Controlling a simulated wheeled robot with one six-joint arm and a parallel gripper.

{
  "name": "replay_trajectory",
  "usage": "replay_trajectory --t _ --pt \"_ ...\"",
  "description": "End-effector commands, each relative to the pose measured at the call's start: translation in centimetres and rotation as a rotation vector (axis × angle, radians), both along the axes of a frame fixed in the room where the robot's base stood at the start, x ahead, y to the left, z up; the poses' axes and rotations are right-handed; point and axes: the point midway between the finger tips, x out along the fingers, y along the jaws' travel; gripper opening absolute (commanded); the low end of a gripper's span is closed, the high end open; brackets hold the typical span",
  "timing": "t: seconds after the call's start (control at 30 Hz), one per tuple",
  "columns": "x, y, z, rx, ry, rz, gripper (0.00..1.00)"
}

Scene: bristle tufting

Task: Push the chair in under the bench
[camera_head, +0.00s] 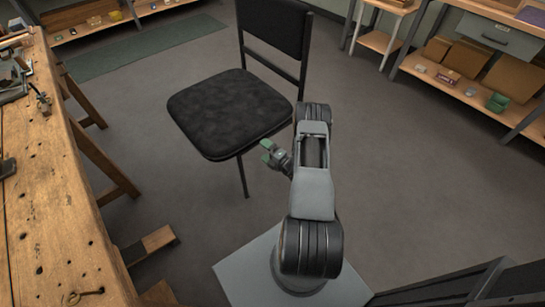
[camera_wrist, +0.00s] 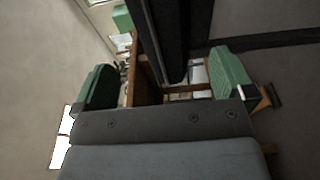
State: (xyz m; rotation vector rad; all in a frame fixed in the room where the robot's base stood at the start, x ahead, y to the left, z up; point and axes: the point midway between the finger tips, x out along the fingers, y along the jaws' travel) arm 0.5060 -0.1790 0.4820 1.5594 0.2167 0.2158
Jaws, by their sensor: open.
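The black chair (camera_head: 228,112) stands upright on the floor, right of the wooden bench (camera_head: 52,205). Its seat is clear of the bench, with open floor between them, and its backrest (camera_head: 275,27) is on the side away from the bench. My gripper (camera_head: 268,152), with green fingers, is just off the seat's near right edge; I cannot tell whether it touches. In the wrist view my gripper (camera_wrist: 165,82) is open with nothing held between its fingers. A dark chair part (camera_wrist: 166,40) shows beyond the fingers, and wooden bench parts (camera_wrist: 147,72) lie behind it.
The bench's wooden legs and foot (camera_head: 150,244) stand along the left. A green mat (camera_head: 150,45) lies on the floor at the back left. Shelves with boxes (camera_head: 460,55) stand at the back right. The grey floor (camera_head: 400,160) on the right is clear.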

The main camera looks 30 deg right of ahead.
Motion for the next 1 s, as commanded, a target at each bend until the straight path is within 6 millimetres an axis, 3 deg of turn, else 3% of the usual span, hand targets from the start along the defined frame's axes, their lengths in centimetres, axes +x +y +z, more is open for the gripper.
replay_trajectory --t 0.2,0.5,1.0 --pt "3.9 1.2 -0.1 0.000 -0.003 0.003 1.00" --pt "7.3 2.1 -0.1 -0.001 -0.001 0.001 1.00" --pt "8.5 2.4 0.0 0.001 0.000 -0.001 1.00"
